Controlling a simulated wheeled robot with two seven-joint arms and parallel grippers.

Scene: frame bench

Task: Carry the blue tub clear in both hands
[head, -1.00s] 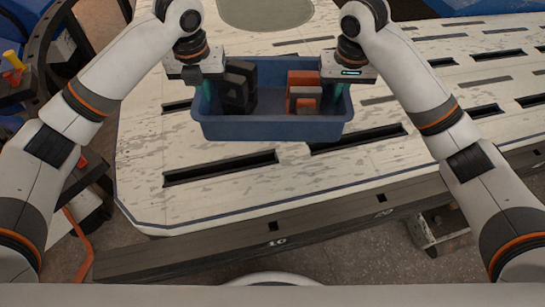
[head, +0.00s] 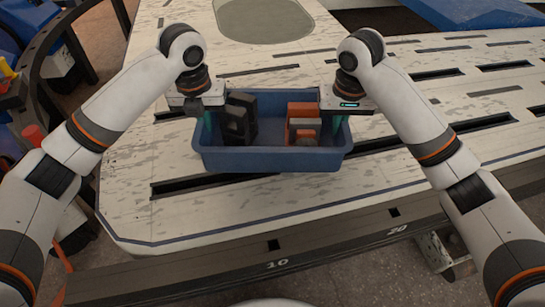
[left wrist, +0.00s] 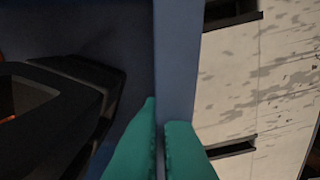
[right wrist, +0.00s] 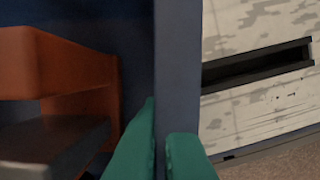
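The blue tub (head: 275,160) is over the pale, worn bench top, in the middle of the head view, and looks level. I cannot tell whether it touches the bench. It holds a black block-like part (head: 240,118) at left and orange and grey parts (head: 302,120) at right. My left gripper (head: 206,128) is shut on the tub's left wall, one green finger inside and one outside, as the left wrist view shows (left wrist: 160,135). My right gripper (head: 338,128) is shut on the right wall likewise, seen in the right wrist view (right wrist: 160,140).
The bench top (head: 140,205) has several dark slots around the tub and a dark front edge marked 10 and 20. A grey-green round patch (head: 264,20) lies behind the tub. A blue object (head: 475,12) is at the back right. Dark curved framing (head: 42,60) stands at left.

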